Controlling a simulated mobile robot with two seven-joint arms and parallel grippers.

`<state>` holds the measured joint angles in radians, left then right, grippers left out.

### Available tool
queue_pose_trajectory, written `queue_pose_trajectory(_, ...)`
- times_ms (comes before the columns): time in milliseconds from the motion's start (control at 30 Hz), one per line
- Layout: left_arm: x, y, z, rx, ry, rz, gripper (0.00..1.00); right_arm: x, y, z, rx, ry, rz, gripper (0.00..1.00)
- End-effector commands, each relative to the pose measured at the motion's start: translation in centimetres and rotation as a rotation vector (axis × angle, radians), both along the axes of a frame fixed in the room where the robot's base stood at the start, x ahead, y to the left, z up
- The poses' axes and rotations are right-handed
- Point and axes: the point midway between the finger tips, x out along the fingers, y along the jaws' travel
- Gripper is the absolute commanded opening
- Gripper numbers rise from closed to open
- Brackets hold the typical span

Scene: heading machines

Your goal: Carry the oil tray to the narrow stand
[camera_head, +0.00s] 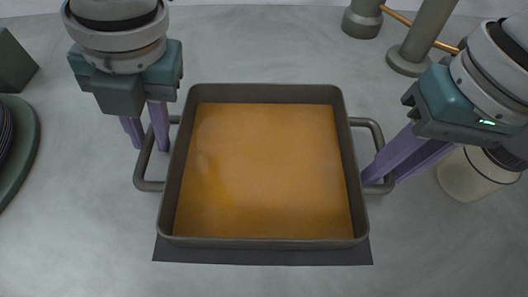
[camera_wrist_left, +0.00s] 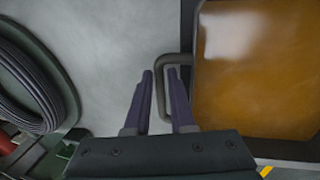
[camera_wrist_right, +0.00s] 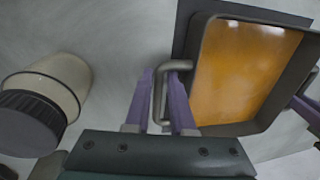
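The oil tray (camera_head: 265,243) is a dark square pan of orange-brown oil with a bar handle on each side. It sits level on a dark mat on the grey surface. My left gripper (camera_head: 146,145) is at its left handle (camera_head: 140,172). In the left wrist view its fingers (camera_wrist_left: 161,75) stand apart on either side of the handle bar. My right gripper (camera_head: 375,180) is at the right handle (camera_head: 374,130). In the right wrist view its fingers (camera_wrist_right: 160,75) also stand apart around the bar (camera_wrist_right: 158,95). I cannot make out the narrow stand.
A cream jar (camera_head: 465,178) with a dark lid stands close to my right gripper. Grey posts (camera_head: 408,60) and a copper rod (camera_head: 398,18) are at the back right. A dark green round holder with a black coil (camera_wrist_left: 28,85) is at the left. The surface behind the tray is clear.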

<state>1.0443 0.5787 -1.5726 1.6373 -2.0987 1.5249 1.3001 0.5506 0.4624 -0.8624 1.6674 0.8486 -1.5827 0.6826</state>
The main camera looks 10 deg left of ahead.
Motion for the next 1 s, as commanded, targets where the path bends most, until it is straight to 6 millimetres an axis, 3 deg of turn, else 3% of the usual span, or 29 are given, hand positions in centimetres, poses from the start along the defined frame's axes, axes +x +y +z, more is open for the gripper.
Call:
queue_pose_trajectory(400, -0.07, 0.17, -0.85, 0.000, 0.000, -0.002, 0.22, -0.04, 0.17, -0.82, 0.000, 0.000, 0.001, 0.22)
queue_pose_trajectory(600, -0.06, 0.17, -0.82, 0.000, 0.000, -0.002, 0.01, -0.03, 0.15, -0.80, 0.000, 0.000, 0.001, 0.01)
queue_pose_trajectory(1000, -0.04, 0.17, -0.78, 0.000, 0.000, -0.001, 0.00, -0.03, 0.13, -0.78, -0.001, 0.000, 0.000, 0.00)
